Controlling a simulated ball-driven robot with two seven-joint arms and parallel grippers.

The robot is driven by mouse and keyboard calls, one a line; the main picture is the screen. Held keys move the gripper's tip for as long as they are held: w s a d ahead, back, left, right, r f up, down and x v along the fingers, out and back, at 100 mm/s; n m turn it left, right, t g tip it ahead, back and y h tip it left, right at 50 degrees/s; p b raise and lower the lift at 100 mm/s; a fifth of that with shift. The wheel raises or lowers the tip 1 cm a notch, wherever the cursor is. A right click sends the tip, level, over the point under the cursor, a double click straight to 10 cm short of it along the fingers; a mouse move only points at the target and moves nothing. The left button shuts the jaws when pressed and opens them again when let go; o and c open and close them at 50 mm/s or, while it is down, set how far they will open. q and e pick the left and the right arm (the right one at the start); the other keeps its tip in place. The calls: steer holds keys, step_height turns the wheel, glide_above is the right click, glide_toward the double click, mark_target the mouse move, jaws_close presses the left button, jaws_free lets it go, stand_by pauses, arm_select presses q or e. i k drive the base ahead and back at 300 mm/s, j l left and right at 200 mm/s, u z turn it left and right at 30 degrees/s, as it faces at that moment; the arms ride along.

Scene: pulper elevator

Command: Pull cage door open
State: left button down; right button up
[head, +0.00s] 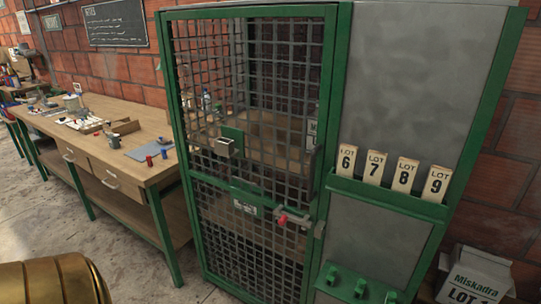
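The cage door (265,248) is a green-framed panel of dark wire mesh on a tall green cage. It looks closed against the frame post on its right. A red-tipped handle (283,218) sits at the door's right side, beside a grey latch piece (319,229) on the post. A small metal box on a green plate (226,147) is fixed to the mesh higher up. Neither gripper is in view. A rounded gold part at the bottom left looks like mine; no fingers show there.
A wooden workbench (150,173) with small tools stands left of the cage. Lot cards (375,167) stand on a green ledge at the right, above green hooks (360,288). A white carton (474,278) is on the floor at lower right. Concrete floor (110,255) is free before the bench.

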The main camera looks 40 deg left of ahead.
mark_target(232, 144)
steer(key=u, duration=1.65)
